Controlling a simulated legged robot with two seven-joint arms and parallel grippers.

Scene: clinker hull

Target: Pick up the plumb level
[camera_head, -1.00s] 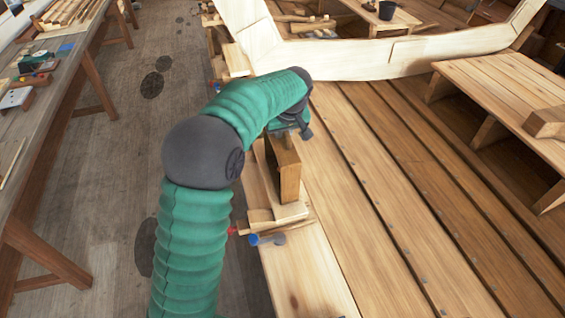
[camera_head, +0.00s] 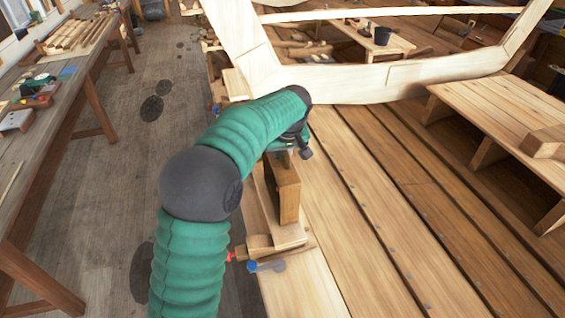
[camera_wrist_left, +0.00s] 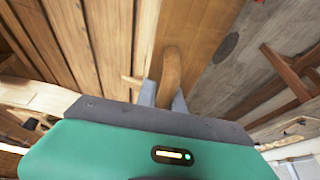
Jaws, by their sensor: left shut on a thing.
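The plumb level, as far as I can tell, is the upright brown wooden piece (camera_head: 288,198) below my left wrist in the head view. It stands over a pale plank at the hull's left edge. My left gripper (camera_head: 288,152) is above its top, with the fingers mostly hidden by the wrist. In the left wrist view, my grey fingers (camera_wrist_left: 165,98) are shut on a curved wooden handle (camera_wrist_left: 172,68) in front of the wooden body (camera_wrist_left: 198,28). I cannot tell whether the level's underside touches the plank. My right gripper is in neither view.
Blue-headed and red-tipped tools (camera_head: 266,265) lie close to the level's near end. A workbench (camera_head: 62,115) with tools stands at the left. A pale curved frame (camera_head: 360,84) crosses beyond the arm. Planking (camera_head: 370,190) to the right is clear, with a raised bench (camera_head: 500,100) farther right.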

